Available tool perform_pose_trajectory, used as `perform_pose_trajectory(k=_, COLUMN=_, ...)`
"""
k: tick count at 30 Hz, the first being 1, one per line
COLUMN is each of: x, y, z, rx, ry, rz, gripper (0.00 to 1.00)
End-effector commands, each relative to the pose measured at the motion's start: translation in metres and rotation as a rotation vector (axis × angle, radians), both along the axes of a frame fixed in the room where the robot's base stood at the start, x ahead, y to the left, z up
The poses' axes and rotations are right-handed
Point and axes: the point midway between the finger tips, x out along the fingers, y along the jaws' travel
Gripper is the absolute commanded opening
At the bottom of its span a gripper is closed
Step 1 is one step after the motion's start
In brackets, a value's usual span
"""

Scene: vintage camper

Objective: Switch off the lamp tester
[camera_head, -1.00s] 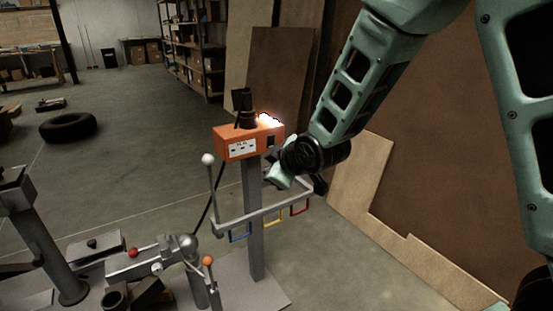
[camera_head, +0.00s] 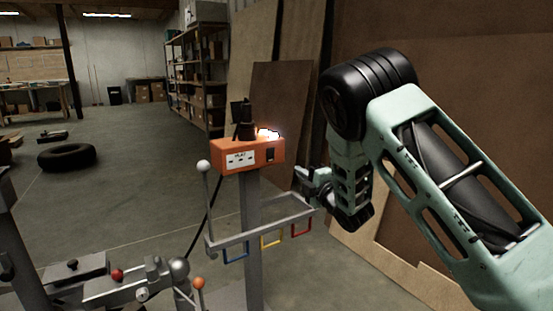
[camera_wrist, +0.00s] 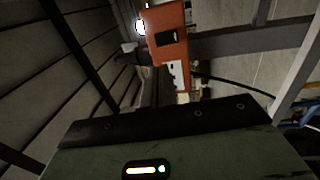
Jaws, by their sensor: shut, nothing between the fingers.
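The lamp tester is an orange box (camera_head: 248,157) on a grey post in the head view. A bright lit lamp (camera_head: 267,134) and a black fitting stand on its top. A white socket panel is on its front, and a dark switch (camera_head: 271,155) is at its right end. In the wrist view the orange box (camera_wrist: 165,22) shows sideways at the top, with the dark switch (camera_wrist: 167,37) on its face and the lamp glowing beside it. My gripper (camera_head: 303,178) is shut and empty, to the right of the box and slightly lower, apart from it.
Below the box, a grey bracket (camera_head: 262,232) carries blue, yellow and red frames, with a white-knobbed lever (camera_head: 204,166) at its left. Metal fixtures with red and orange knobs stand lower left. Boards (camera_head: 280,112) lean behind. Open floor lies at left.

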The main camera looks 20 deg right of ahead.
Motion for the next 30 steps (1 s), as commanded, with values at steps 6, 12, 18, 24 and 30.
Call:
perform_pose_trajectory(k=6, x=0.004, y=0.001, z=0.000, rx=0.002, ry=0.001, rz=0.000, gripper=0.00)
perform_pose_trajectory(k=12, x=0.031, y=0.008, z=0.003, rx=0.002, ry=0.000, rz=0.001, gripper=0.00)
perform_pose_trajectory(k=18, x=0.072, y=0.018, z=0.008, rx=0.002, ry=-0.001, rz=0.002, gripper=0.00)
perform_pose_trajectory(k=24, x=0.107, y=0.027, z=0.012, rx=0.003, ry=0.001, rz=0.000, gripper=0.00)
perform_pose_trajectory(k=30, x=0.129, y=0.032, z=0.016, rx=0.003, ry=0.002, rz=0.000, gripper=0.00)
